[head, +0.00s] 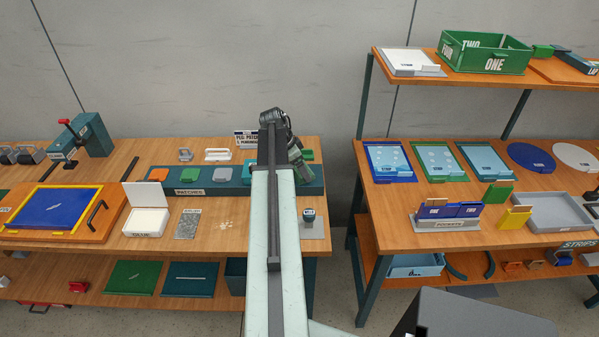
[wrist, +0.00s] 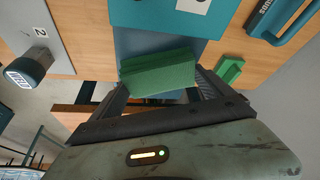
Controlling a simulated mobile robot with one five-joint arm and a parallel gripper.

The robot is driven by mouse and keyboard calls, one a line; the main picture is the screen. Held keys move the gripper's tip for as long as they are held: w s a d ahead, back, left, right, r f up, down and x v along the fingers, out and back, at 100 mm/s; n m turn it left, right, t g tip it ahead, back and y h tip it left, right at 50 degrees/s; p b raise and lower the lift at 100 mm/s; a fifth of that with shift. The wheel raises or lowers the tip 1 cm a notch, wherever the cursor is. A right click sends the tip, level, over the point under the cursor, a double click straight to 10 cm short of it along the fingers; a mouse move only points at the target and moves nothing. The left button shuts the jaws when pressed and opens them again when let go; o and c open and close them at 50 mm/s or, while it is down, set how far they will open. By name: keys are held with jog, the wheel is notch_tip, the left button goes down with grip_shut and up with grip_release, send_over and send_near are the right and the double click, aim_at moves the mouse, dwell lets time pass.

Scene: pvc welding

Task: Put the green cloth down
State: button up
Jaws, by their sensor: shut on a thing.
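The green cloth (wrist: 158,72) is a folded block between the two fingers of my gripper (wrist: 160,88) in the wrist view. My gripper is shut on it. In the head view my gripper (head: 298,163) is over the right end of the teal patches board (head: 240,186) on the left bench, and the arm hides much of that spot. I cannot make out the cloth for sure there.
A small green piece (wrist: 230,68) lies right of the cloth. A teal-capped stamp (head: 308,215) stands on a grey plate nearby. The board bears orange, green, grey and blue patches. A white box (head: 146,222) stands left. A second shelf unit (head: 420,205) is to the right.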

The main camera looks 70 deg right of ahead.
jog(key=shift+f, duration=0.15)
jog(key=o, duration=0.9)
jog(key=shift+r, duration=0.25)
jog(key=shift+r, duration=0.25)
jog(key=p+v, duration=1.1)
jog(key=shift+a+r, duration=0.1)
jog(key=shift+r, duration=0.2)
